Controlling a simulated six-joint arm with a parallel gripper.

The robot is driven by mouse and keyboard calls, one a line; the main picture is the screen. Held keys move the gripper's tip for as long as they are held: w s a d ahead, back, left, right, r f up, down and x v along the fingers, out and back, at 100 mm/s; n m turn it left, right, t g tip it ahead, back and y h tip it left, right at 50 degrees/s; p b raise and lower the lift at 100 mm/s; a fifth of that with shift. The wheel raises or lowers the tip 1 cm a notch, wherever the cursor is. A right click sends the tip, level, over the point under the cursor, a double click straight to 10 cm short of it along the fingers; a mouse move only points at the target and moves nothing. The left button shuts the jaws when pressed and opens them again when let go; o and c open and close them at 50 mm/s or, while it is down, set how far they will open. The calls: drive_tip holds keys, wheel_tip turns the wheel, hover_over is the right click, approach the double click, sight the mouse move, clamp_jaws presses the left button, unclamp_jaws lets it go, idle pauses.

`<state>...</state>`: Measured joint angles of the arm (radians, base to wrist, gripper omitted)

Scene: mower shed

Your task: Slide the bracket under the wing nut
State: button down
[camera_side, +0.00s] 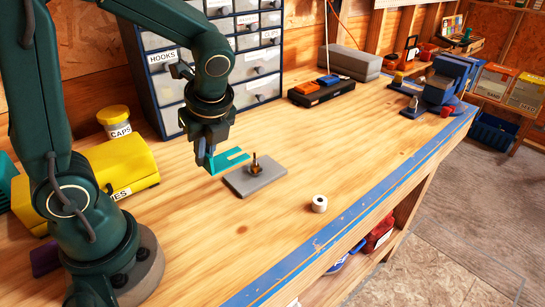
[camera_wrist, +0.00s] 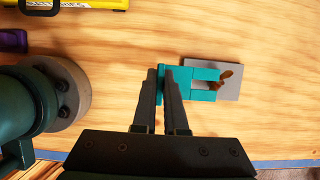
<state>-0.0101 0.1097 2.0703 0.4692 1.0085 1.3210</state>
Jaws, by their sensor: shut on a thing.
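The teal bracket (camera_side: 222,163) is a flat piece with an open slot between two prongs. My gripper (camera_side: 207,160) is shut on its rear end and holds it level. The wing nut (camera_side: 256,166) is brown and stands on a stud on a grey plate (camera_side: 240,187). In the wrist view, my gripper (camera_wrist: 161,72) grips the bracket (camera_wrist: 178,86) with the prongs pointing right at the wing nut (camera_wrist: 230,73). The prongs overlap the left part of the plate (camera_wrist: 230,92) in that view. I cannot tell the exact height gap between bracket and plate.
A white roll (camera_side: 319,204) stands to the right of the plate. A yellow case (camera_side: 122,165) and a capped jar (camera_side: 114,121) are at the left. A drawer cabinet (camera_side: 262,58) stands behind. A black tray (camera_side: 321,91) with coloured blocks is farther back.

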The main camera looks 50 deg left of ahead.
sight(225, 152)
drive_tip(key=shift+w+f, duration=0.3)
drive_tip(key=shift+f, duration=0.25)
drive_tip(key=shift+s+a+f, duration=0.1)
drive_tip(key=shift+f, duration=0.45)
drive_tip(key=shift+f, duration=0.2)
drive_tip(key=shift+f, duration=2.25)
drive_tip(key=shift+w, duration=2.25)
drive_tip(key=c, duration=0.9)
unclamp_jaws()
